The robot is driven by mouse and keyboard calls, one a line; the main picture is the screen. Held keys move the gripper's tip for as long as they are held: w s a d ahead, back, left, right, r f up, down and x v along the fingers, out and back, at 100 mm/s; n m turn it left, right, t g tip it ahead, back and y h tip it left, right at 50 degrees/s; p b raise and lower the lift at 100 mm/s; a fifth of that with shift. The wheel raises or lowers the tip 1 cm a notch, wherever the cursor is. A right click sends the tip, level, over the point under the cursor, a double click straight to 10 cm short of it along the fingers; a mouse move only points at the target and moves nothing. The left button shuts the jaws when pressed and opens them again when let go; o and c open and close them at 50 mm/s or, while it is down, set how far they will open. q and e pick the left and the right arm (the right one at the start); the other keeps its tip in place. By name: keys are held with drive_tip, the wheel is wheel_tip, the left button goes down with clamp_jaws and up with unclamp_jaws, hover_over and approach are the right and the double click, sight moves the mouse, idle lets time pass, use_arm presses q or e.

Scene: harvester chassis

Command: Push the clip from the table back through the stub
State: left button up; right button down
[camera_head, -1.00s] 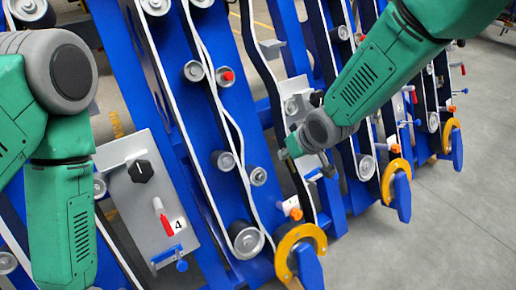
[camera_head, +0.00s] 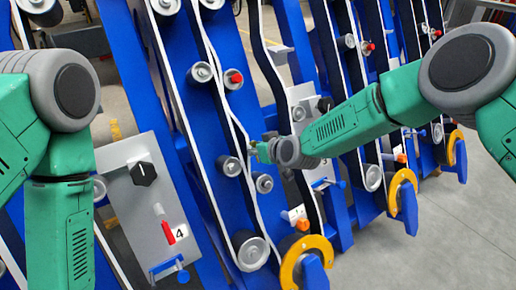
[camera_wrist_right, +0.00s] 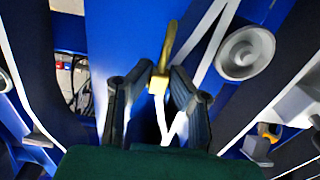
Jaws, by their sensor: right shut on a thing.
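My right gripper (camera_head: 255,152) is in front of the blue frame, near the white belt and a grey roller (camera_head: 229,165). In the right wrist view its two dark fingers (camera_wrist_right: 157,80) close in on a small gold-coloured piece (camera_wrist_right: 168,48) with a pale block at its lower end, which I take to be the clip. The clip is too small to make out in the head view. I cannot tell which part is the stub. A grey roller also shows beside the fingers in the wrist view (camera_wrist_right: 245,52). My left gripper is out of the picture.
A grey panel (camera_head: 130,205) with a black knob (camera_head: 143,173), a red-tipped pin (camera_head: 167,232) and a "4" label stands at left. Blue rails with rollers and white belts fill the middle. A yellow ring (camera_head: 303,262) is at the bottom. Open floor (camera_head: 440,235) lies right.

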drive_tip(key=shift+a, duration=0.35)
drive_tip(key=shift+s+f, duration=0.1)
drive_tip(key=shift+f, duration=0.2)
drive_tip(key=d+f, duration=0.1)
drive_tip(key=s+d+f, duration=0.1)
drive_tip(key=d+f+b, duration=0.1)
drive_tip(key=shift+s+d+f, duration=0.1)
drive_tip(key=shift+s+d, duration=0.1)
drive_tip(key=shift+s, duration=0.05)
drive_tip(key=shift+s+d+f, duration=0.1)
drive_tip(key=shift+f, duration=0.1)
drive_tip(key=shift+s+a+f, duration=0.1)
drive_tip(key=shift+a+f, duration=0.05)
drive_tip(key=shift+a, duration=0.85)
drive_tip(key=shift+d, duration=1.15)
drive_tip(key=shift+a, duration=0.6)
drive_tip(key=shift+d, duration=0.45)
drive_tip(key=shift+s+a+f, duration=0.2)
drive_tip(key=shift+f, duration=0.1)
drive_tip(key=shift+s+d+f+b, duration=0.15)
drive_tip(key=shift+s+f+b, duration=0.05)
drive_tip(key=shift+f+b, duration=0.15)
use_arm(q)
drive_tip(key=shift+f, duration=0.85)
use_arm(e)
drive_tip(key=shift+d, duration=0.1)
